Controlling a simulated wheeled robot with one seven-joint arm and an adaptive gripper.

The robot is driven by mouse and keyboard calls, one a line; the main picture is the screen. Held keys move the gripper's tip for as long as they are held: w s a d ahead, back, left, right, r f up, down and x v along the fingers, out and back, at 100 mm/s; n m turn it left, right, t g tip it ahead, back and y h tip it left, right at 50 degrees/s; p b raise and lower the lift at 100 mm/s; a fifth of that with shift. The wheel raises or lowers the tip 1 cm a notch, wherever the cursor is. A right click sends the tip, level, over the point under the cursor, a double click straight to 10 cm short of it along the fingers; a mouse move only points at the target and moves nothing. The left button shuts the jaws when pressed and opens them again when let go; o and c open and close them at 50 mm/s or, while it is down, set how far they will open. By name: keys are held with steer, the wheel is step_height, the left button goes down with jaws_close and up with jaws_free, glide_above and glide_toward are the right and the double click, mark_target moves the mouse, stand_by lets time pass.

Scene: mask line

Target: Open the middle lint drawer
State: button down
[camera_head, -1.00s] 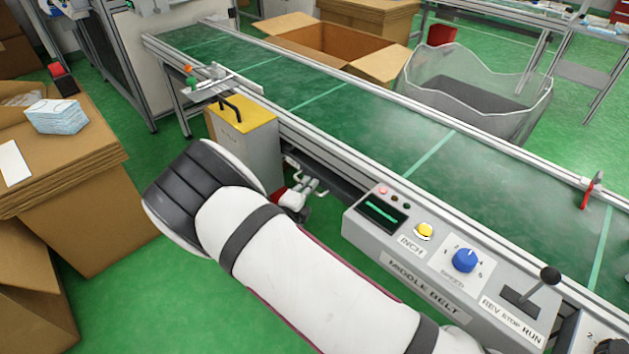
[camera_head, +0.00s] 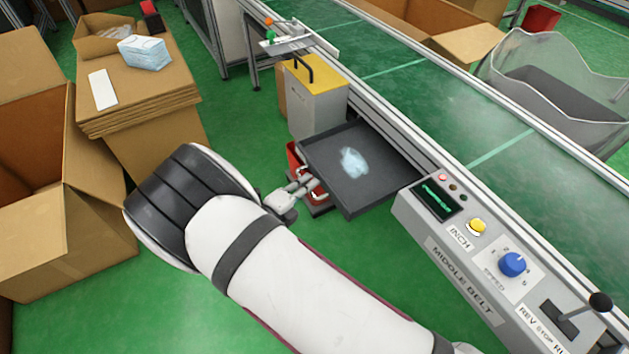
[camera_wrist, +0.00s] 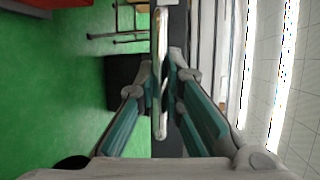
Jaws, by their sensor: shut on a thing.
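The lint drawer (camera_head: 345,190) is a dark grey shallow tray pulled out from under the belt frame, beside the middle belt panel. A pale bluish clump of lint (camera_head: 354,162) lies in it. My gripper (camera_head: 304,186) is at the drawer's front edge, partly hidden by my arm. In the wrist view my gripper (camera_wrist: 161,90) is shut on a pale upright bar, the drawer handle (camera_wrist: 162,50), between its two fingers. The drawer's inner end at the belt frame is partly out of sight.
The grey control box (camera_head: 480,255) marked MIDDLE BELT stands right of the drawer. A grey bin with a yellow lid (camera_head: 318,95) stands behind it. A red object (camera_head: 294,158) is low beside my gripper. Cardboard boxes (camera_head: 150,110) stand at left; green floor between is clear.

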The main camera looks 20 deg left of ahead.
steer(key=c, duration=2)
jaws_free()
steer(key=shift+o, duration=0.2)
steer(key=shift+s, duration=0.1)
steer(key=v, duration=1.2)
steer(key=shift+f, duration=0.1)
